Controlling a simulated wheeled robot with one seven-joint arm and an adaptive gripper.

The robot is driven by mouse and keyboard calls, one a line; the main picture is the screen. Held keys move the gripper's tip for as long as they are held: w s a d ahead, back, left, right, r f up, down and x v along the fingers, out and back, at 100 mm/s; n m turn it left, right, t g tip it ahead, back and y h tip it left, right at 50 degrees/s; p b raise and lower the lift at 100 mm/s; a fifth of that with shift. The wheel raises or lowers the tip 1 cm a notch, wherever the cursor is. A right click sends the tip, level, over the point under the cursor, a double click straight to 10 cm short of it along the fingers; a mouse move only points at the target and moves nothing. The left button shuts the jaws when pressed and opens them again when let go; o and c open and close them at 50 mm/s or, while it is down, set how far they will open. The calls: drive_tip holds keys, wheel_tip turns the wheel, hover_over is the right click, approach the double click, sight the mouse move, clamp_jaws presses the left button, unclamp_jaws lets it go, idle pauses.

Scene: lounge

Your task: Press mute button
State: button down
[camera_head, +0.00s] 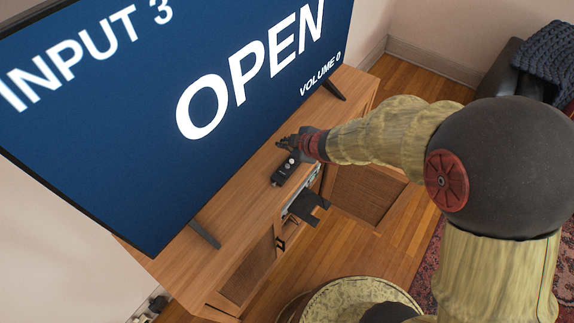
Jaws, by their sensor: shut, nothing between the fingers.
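A small dark remote (285,171) with light buttons lies on the wooden TV stand (235,205), below the screen. Its button labels are too small to read, so I cannot tell which one is mute. My gripper (283,143) is shut and empty, just above and beyond the remote's far end. I cannot tell whether its tips touch the remote. The TV (150,110) shows "INPUT 3", "OPEN" and "VOLUME 0" on a blue screen.
The stand's front has an open shelf with a dark device (304,207) and cabinet doors (365,195). A round patterned pouf or table (335,290) stands in front. A dark seat with a blue knitted throw (552,50) is at the upper right, a red rug (437,262) at the right.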

drive_tip(key=shift+f, duration=0.1)
drive_tip(key=b, duration=0.8)
hover_over(286, 169)
wheel_tip(286, 169, down, 7)
drive_tip(key=shift+w+f, duration=0.1)
drive_tip(key=shift+f+b, duration=0.4)
drive_tip(key=shift+f, duration=0.35)
idle(0.4)
drive_tip(key=shift+f, duration=0.4)
drive_tip(key=shift+f+b, duration=0.4)
drive_tip(key=shift+b, duration=0.1)
idle(0.5)
drive_tip(key=shift+r, duration=0.1)
drive_tip(key=shift+r+p, duration=0.75)
drive_tip(key=shift+p, duration=0.2)
drive_tip(key=shift+r, duration=0.1)
